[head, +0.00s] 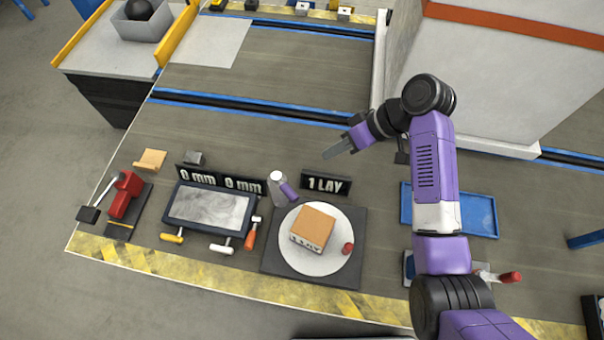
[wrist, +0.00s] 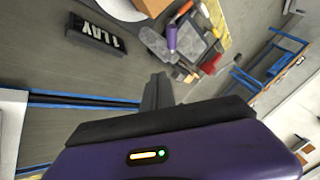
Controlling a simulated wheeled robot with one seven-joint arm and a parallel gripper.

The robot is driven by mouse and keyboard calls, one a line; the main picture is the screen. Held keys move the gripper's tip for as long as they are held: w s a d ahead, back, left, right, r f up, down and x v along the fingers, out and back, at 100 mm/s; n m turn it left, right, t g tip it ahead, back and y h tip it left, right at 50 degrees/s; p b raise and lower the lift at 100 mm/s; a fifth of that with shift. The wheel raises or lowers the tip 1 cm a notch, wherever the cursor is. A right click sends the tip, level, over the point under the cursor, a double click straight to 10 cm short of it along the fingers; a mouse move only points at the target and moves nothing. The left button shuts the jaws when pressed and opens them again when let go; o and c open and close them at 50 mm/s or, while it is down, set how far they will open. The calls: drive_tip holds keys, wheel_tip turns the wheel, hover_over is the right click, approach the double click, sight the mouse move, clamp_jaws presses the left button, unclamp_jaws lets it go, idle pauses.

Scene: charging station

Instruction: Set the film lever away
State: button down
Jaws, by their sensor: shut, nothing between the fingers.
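My gripper (head: 338,150) is shut and empty, held above the grey surface behind the turntable; its fingers (wrist: 157,92) also show together in the wrist view. A white upright spool-like piece (head: 277,185) with a purple handle (head: 289,191) stands behind the turntable, apart from my gripper. The handle leans down to the right; it also shows in the wrist view (wrist: 171,38). It looks like the film lever, but I cannot be sure. A tan box (head: 314,225) marked "1 LAY" sits on the white round turntable (head: 293,262), with a red knob (head: 347,248) at its right.
A black "1 LAY" sign (head: 326,181) stands behind the turntable. Left are a dark-framed grey panel (head: 208,206), two "0 mm" signs and a red tool (head: 125,194). A blue tray (head: 480,215) and a red-handled piece (head: 510,278) lie right, partly behind my arm.

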sight(287, 189)
drive_tip(key=shift+s+d+f+n+g+h, duration=0.3)
drive_tip(key=shift+s+d+f+n, duration=0.15)
drive_tip(key=shift+d+f, duration=0.2)
drive_tip(key=shift+f, duration=0.1)
drive_tip(key=s+a+f+p, duration=0.1)
drive_tip(key=s+a+f, duration=0.1)
drive_tip(key=a+f, duration=0.6)
drive_tip(key=shift+s+a+f, duration=0.2)
drive_tip(key=shift+a+f, duration=0.15)
drive_tip(key=shift+f, duration=0.15)
drive_tip(key=shift+s+p, duration=0.1)
drive_tip(key=shift+p, duration=0.35)
